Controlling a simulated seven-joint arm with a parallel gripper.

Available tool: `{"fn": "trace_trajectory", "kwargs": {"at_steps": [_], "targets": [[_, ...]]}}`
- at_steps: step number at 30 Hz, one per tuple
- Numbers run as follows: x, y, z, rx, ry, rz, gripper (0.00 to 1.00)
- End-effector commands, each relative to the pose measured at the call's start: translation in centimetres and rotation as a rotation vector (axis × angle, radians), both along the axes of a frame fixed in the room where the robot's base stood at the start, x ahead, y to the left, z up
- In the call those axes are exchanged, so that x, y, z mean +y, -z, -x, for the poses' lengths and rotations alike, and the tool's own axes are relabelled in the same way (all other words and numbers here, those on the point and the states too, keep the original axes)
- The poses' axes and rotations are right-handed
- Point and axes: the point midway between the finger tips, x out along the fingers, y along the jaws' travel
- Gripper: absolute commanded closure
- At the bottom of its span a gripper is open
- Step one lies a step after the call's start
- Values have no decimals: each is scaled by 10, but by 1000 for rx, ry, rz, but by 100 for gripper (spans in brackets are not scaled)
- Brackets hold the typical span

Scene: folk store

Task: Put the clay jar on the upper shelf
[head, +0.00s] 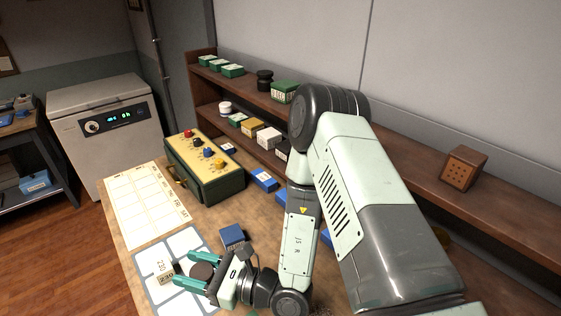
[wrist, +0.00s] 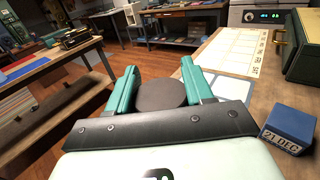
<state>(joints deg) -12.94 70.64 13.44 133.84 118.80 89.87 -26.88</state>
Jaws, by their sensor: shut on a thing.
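The clay jar (head: 203,270) shows as a round dark brown top between the teal fingers of my gripper (head: 184,269). In the wrist view the jar (wrist: 162,95) sits between both fingers of my gripper (wrist: 158,70), which is shut on it. Its lower body is mostly hidden, and I cannot tell whether it touches the table. The jar is over the white sheet with blue-grey borders (head: 187,243) at the table's near left. The upper shelf (head: 404,158) runs along the wall, far from the gripper, with part of it hidden behind my arm.
The upper shelf bears green boxes (head: 232,71), a black jar (head: 264,80) and a brown cube (head: 464,169). Boxes (head: 268,137) fill the lower shelf. A yellow-faced control box (head: 207,158) and a blue block (head: 232,235) stand on the table. The shelf left of the cube looks bare.

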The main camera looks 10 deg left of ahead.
Motion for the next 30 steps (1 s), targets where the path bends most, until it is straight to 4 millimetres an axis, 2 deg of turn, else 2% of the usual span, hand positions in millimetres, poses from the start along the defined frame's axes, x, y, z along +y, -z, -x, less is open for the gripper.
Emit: {"fn": "trace_trajectory", "kwargs": {"at_steps": [5, 8, 15, 20, 23, 24, 26, 27, 30], "targets": [[-4, -30, -30, -13, 12, -4, 82], [-11, -62, -57, -19, 19, -3, 82], [-42, -158, -121, -21, 39, 0, 82], [-76, -232, -152, -22, 66, 1, 82], [-110, -273, -163, -20, 99, 4, 82], [-128, -287, -166, -18, 117, 5, 82], [-157, -302, -168, -13, 148, 4, 82], [-178, -310, -168, -10, 174, 3, 82], [-231, -322, -168, -5, 262, 3, 82]]}}
